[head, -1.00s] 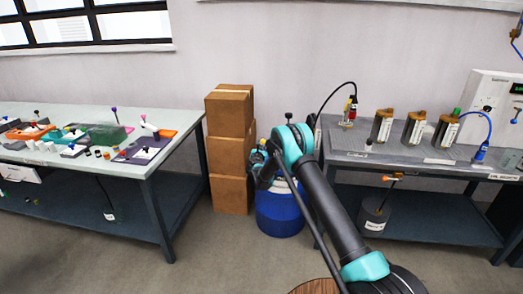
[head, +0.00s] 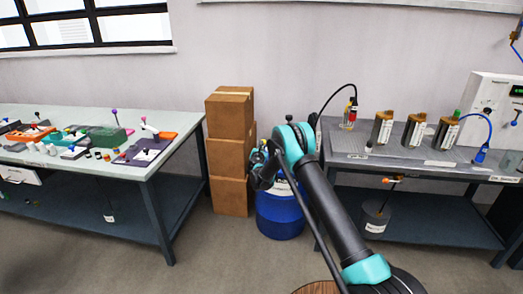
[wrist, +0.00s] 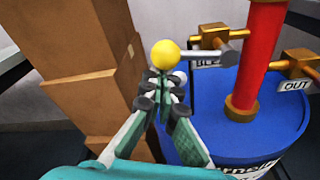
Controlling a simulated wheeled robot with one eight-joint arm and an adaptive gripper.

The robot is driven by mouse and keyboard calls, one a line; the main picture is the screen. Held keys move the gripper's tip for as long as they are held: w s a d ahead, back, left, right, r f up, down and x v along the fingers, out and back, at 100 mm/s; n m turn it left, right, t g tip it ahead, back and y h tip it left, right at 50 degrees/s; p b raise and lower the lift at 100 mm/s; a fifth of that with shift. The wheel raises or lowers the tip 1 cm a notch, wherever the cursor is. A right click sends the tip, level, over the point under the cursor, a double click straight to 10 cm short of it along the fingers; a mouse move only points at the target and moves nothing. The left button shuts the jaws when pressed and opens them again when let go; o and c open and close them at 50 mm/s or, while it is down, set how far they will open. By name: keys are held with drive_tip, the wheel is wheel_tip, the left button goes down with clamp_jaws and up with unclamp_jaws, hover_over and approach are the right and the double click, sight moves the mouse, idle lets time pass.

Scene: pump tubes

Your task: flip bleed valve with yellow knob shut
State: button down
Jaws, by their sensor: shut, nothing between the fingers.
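The yellow knob (wrist: 166,54) is a ball at the left end of a grey lever (wrist: 208,57) in the wrist view. The lever runs sideways from a brass bleed valve (wrist: 214,36), whose label is partly hidden behind it. The valve joins a red upright pipe (wrist: 258,60) on a blue drum (wrist: 225,105). My gripper (wrist: 163,88) is shut and empty, with its fingertips just below the knob in the picture. I cannot tell whether they touch it. In the head view my gripper (head: 258,166) is above the drum (head: 280,213), and my arm hides most of the valve assembly.
A stack of cardboard boxes (head: 229,153) stands close on the left of the drum; it fills the left of the wrist view. A second brass valve (wrist: 299,63) marked OUT is right of the pipe. Benches stand left (head: 110,190) and right (head: 455,210).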

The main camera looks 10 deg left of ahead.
drive_tip(key=d+r+m+t+y, duration=0.1)
drive_tip(key=d+r+m, duration=0.4)
drive_tip(key=r+m, duration=0.3)
drive_tip(key=shift+r+m+t+y, duration=0.15)
drive_tip(key=shift+m+t+y, duration=0.15)
drive_tip(key=shift+m, duration=1.8)
drive_tip(key=shift+d, duration=0.15)
drive_tip(key=a, duration=0.4)
drive_tip(key=s+d, duration=0.1)
drive_tip(key=s, duration=0.8)
drive_tip(key=shift+s+r, duration=0.15)
drive_tip(key=shift+r, duration=0.1)
